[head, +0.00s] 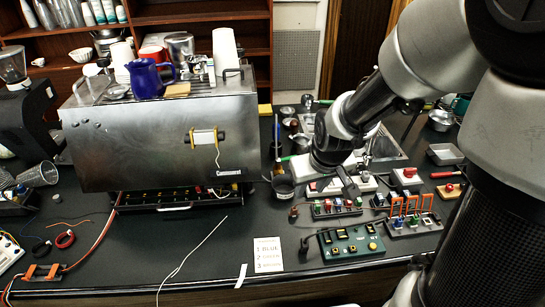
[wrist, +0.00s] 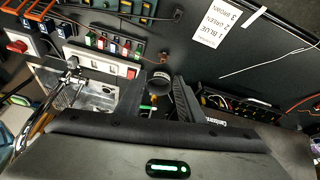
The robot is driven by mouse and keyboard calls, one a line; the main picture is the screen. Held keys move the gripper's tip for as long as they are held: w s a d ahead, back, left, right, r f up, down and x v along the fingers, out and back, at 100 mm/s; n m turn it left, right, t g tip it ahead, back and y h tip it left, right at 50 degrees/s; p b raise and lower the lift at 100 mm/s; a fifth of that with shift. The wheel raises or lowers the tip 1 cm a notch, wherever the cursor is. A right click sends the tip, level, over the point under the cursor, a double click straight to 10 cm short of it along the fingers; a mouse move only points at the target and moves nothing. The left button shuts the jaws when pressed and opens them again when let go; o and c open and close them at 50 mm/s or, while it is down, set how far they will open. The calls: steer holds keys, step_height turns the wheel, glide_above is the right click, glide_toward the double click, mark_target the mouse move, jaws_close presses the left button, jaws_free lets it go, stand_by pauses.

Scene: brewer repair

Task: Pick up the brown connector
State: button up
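A small brown connector (head: 293,212) appears to stand on the dark counter just left of the connector rack (head: 337,213). It also shows in the wrist view (wrist: 163,57), beyond my fingertips and near the end of the rack. My gripper (head: 347,184) is above the counter, to the right of and behind the brown connector in the head view. In the wrist view, my gripper (wrist: 160,82) has its two dark fingers apart, with a black cup visible between them. Nothing is held.
A paper note (head: 268,254) listing blue, green and brown lies near the front edge. A green board (head: 350,245) lies in front of the rack. The black cup (head: 283,186) stands behind the brown connector. The steel brewer (head: 165,135) fills the left. Open counter lies around the note.

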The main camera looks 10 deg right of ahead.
steer(key=m, duration=0.1)
steer(key=b, duration=0.3)
glide_above(295, 208)
steer(key=s, duration=0.3)
step_height(295, 208, down, 12)
steer(key=shift+w+d+r, duration=0.1)
steer(key=shift+d+r, duration=0.05)
steer(key=x, duration=0.5)
steer(key=shift+w+a+b, duration=0.1)
steer(key=shift+a+b, duration=0.1)
steer(key=shift+b, duration=0.15)
steer(key=shift+r, duration=0.1)
steer(key=shift+c, duration=0.2)
jaws_close()
